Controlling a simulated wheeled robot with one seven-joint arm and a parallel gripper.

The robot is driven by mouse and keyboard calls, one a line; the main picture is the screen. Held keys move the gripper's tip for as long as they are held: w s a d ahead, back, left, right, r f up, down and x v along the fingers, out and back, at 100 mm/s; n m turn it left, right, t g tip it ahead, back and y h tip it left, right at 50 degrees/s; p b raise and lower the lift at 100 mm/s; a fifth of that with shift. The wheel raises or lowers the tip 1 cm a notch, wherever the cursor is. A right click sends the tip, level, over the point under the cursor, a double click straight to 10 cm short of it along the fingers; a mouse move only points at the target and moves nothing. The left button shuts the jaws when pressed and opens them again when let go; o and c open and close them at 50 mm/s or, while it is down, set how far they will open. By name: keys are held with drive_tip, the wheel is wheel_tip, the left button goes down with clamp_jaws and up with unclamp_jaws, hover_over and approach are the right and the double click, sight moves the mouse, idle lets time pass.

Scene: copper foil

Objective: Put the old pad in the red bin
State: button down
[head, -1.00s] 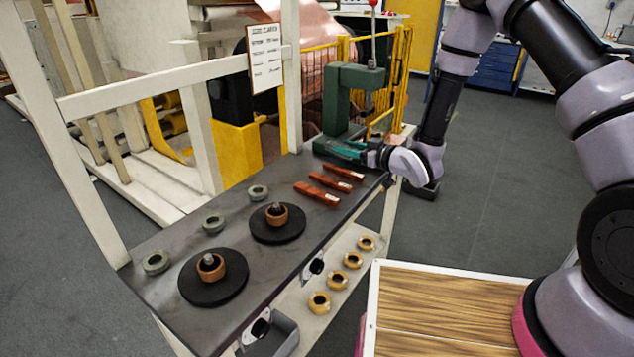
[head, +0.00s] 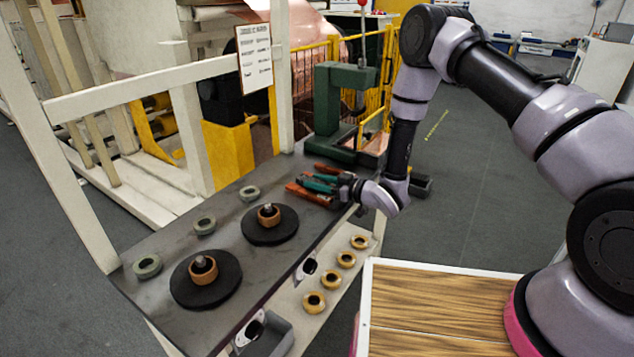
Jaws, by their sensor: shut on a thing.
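Several reddish-brown bars (head: 300,191) lie at the far end of the dark bench; which thing is the old pad I cannot tell for sure. My gripper (head: 318,182), with teal fingers, is low over them, reaching in from the right. It is shut on what looks like the middle bar, mostly hidden between the fingers. One bar (head: 326,168) shows behind the fingers and another in front. I see no red bin.
A green press (head: 327,110) stands beyond the bars at the bench's end. Two black discs (head: 206,280) with copper-coloured collars and several grey rings (head: 148,265) sit on the bench (head: 237,222). Ochre rings (head: 314,302) and a grey tray (head: 270,340) are on the lower shelf.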

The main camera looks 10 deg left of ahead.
drive_tip(key=shift+f, duration=0.1)
drive_tip(key=shift+c, duration=2.1)
unclamp_jaws()
